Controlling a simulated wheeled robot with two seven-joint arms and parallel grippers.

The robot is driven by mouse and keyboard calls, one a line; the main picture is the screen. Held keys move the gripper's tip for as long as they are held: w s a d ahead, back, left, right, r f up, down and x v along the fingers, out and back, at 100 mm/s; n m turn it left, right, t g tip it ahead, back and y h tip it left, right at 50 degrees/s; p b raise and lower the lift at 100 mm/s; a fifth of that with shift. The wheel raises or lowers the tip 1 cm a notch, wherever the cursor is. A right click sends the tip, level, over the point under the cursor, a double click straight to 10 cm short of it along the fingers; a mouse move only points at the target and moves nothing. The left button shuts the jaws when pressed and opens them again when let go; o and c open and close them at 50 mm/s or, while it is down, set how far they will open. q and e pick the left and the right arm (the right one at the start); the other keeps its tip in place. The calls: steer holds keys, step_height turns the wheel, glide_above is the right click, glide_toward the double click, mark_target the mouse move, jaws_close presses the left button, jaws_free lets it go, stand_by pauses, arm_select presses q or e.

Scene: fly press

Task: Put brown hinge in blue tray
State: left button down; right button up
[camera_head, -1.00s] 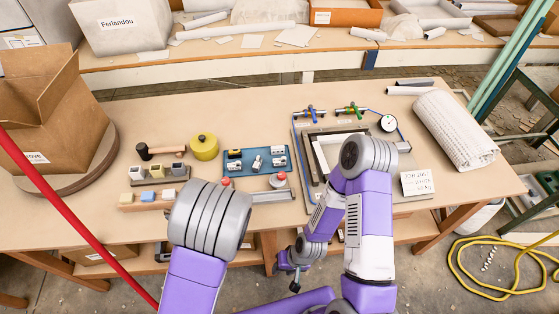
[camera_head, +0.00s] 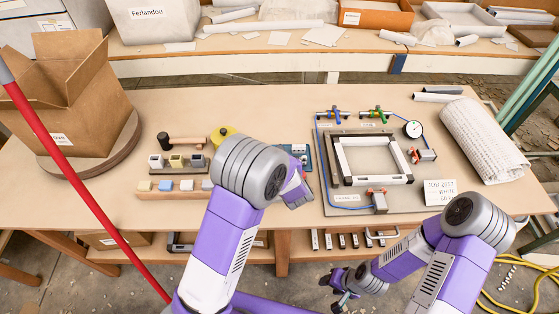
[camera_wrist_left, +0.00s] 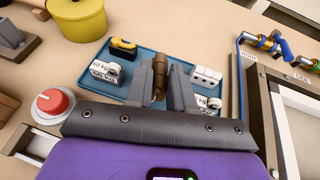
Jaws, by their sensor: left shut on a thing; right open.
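My left gripper (camera_wrist_left: 160,82) is shut on the brown hinge (camera_wrist_left: 159,68) and holds it over the blue tray (camera_wrist_left: 130,68) in the left wrist view. I cannot tell whether the hinge touches the tray floor. The tray holds a yellow-and-black piece (camera_wrist_left: 122,47) and several white pieces with labels. In the head view my left forearm hides most of the tray (camera_head: 309,158), and the left fingertips are hidden. My right gripper (camera_head: 337,287) is open and empty, low in front of the table.
A press fixture with a white frame (camera_head: 345,158) and gauge (camera_head: 413,129) stands right of the tray. A yellow pot (camera_wrist_left: 77,17) and a red button (camera_wrist_left: 53,102) are near the tray. A white roll (camera_head: 483,138) lies at the far right.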

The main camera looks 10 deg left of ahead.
arm_select(q)
steer(key=w+a+r+m+t+h, duration=0.1)
steer(key=w+a+r+m+h, duration=0.1)
steer(key=w+r, duration=0.35)
steer(key=shift+h, duration=0.4)
steer(key=f+b, duration=0.1)
steer(key=f, duration=0.1)
steer(key=w+f+b, duration=0.1)
steer(key=f, duration=0.2)
steer(key=shift+w+a+f+b, duration=0.1)
steer(key=shift+a+f+b, duration=0.1)
steer(key=shift+f+b, duration=0.15)
step_height(320, 180, down, 4)
steer(key=shift+f+b, duration=0.2)
steer(key=shift+b, duration=0.45)
steer(key=shift+f, duration=0.1)
steer(key=shift+s+f+b, duration=0.25)
steer(key=shift+f+b, duration=0.15)
steer(key=shift+f, duration=0.1)
steer(key=c, duration=1)
jaws_free()
steer(key=shift+w+r, duration=0.15)
